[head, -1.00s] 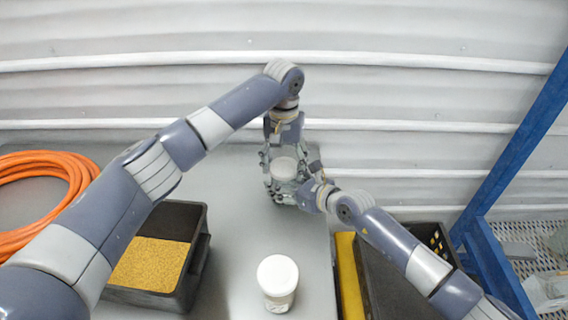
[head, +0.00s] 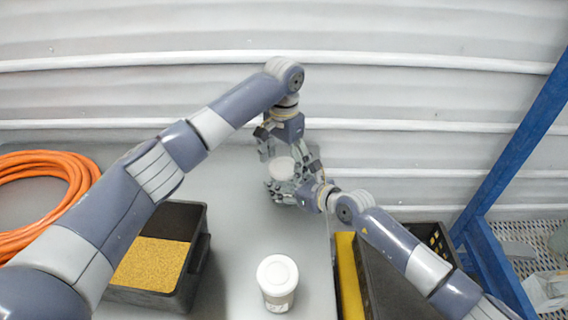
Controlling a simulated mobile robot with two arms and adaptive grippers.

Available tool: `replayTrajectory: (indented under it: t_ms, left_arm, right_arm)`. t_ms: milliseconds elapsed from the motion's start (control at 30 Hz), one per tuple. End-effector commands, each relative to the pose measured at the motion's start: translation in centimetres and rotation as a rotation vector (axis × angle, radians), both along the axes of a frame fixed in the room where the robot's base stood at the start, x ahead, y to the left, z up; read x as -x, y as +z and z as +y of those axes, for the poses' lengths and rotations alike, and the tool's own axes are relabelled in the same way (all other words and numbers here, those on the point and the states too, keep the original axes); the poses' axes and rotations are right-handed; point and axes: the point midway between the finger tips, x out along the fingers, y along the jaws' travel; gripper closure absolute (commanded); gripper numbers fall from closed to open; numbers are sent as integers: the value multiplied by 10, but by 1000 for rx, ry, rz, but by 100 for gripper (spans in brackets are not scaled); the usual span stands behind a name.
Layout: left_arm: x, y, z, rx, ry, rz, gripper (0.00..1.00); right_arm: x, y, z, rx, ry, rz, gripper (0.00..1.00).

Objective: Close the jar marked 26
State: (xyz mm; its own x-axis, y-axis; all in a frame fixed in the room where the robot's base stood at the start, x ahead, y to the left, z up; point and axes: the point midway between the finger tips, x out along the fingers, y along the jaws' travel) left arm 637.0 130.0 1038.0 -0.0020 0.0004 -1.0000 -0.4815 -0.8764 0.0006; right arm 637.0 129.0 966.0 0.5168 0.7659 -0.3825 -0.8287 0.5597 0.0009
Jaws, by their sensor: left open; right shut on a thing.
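A jar with a white round top (head: 281,168) is at the back of the grey table, between my two grippers and partly hidden by them. My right gripper (head: 284,190) is shut on this jar from the right, low on its side. My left gripper (head: 287,152) is above it, pointing down, with its fingers open around the top. I cannot read a mark on this jar or tell how its lid sits. A second white-lidded jar (head: 278,276) stands upright near the front of the table; its label is too blurred to read surely.
A black bin (head: 198,262) with yellow grains stands at left, partly behind my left arm. A coiled orange hose (head: 72,172) lies farther left. A dark crate (head: 437,240) and a blue frame (head: 505,160) are at right. The table around the front jar is clear.

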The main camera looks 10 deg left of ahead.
Motion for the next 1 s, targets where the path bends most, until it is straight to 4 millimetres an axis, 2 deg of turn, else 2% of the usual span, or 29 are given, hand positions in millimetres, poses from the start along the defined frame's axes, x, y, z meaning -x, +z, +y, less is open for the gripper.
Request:
replayTrajectory:
  t_ms: [300,633,1000]
  left_arm:
    - [0,39,-1,1,0,-3,17]
    - [0,42,0,0,9,-2,20]
    - [-1,73,0,-2,281,-4,20]
  right_arm:
    - [0,-1,0,1,0,2,100]
    - [0,-1,0,1,0,2,100]
    - [0,-1,0,1,0,2,100]
